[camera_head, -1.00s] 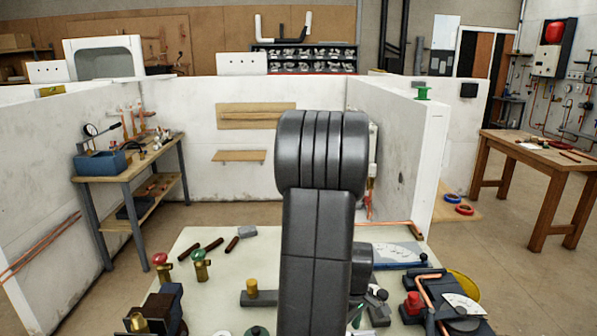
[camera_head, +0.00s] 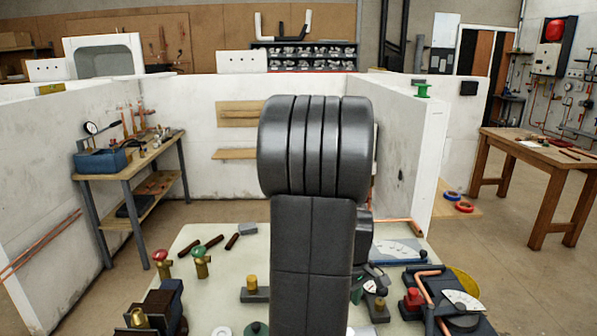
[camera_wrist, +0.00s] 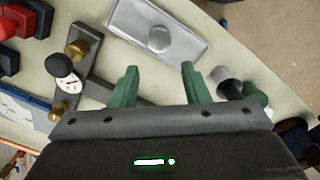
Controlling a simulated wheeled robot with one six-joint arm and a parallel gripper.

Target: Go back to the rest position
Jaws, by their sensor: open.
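My gripper (camera_wrist: 158,85) shows in the wrist view with its two green fingers spread apart and nothing between them. It hangs above the pale worktable (camera_wrist: 245,75). A grey plate with a round knob (camera_wrist: 160,38) lies beyond the fingertips, apart from them. In the head view my dark arm stands upright in the middle and hides my gripper and part of the table (camera_head: 215,265).
Valves with a red (camera_head: 160,258) and a green handle (camera_head: 200,262) stand on the table's left. A pipe bender (camera_head: 440,295) is at the right. A bench (camera_head: 128,165) stands left, a wooden table (camera_head: 540,150) right. White walls enclose the bay behind.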

